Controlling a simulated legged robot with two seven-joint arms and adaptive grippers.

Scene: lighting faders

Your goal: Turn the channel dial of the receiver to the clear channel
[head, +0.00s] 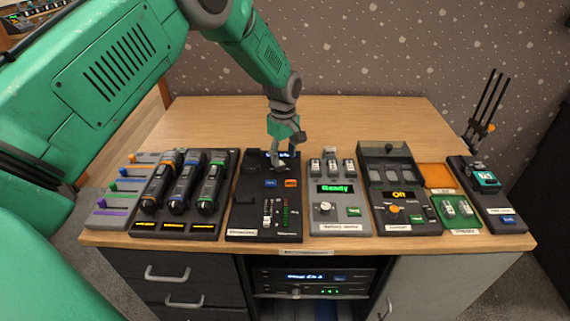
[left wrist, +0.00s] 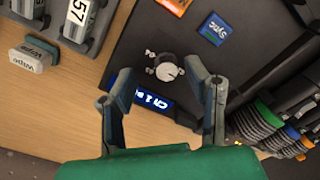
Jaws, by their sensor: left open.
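The receiver (head: 245,215) is a dark panel left of centre on the desk. In the left wrist view, its small round grey dial (left wrist: 168,70) has a pale face with a dark mark. A blue-lit display (left wrist: 153,98) beside the dial shows "Ch 1" and a further part I cannot read. A blue "Sync" button (left wrist: 214,29) and an orange button (left wrist: 174,4) are on the same panel. My left gripper (head: 288,160) is over the receiver's far end. In the wrist view, its open fingers (left wrist: 160,86) stand on either side of the dial and display, apparently clear of the dial. My right gripper is out of view.
A grey "Ready" unit (head: 337,221) is close on the right, then a dark unit (head: 414,214) showing "Off". A rack unit (head: 318,276) sits below the desk. The desk's back (head: 360,115) is clear.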

